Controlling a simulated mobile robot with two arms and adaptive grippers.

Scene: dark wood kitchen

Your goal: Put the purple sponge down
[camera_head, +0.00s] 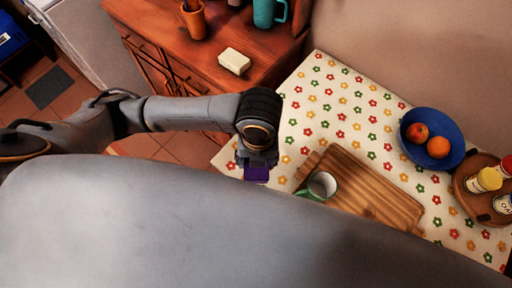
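The purple sponge (257,174) shows just below my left gripper (256,162), near the left edge of the table with the flowered cloth (345,111). My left arm comes in from the left and the gripper points down at the sponge. The gripper appears shut on the sponge; its fingers are mostly hidden by the wrist. I cannot tell whether the sponge touches the cloth. My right gripper is not in view.
A wooden board (376,196) with a green mug (321,186) lies right of the sponge. A blue fruit bowl (449,128) and a round tray with jars (463,191) stand farther right. A wooden cabinet (187,62) holds a pale block (234,61).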

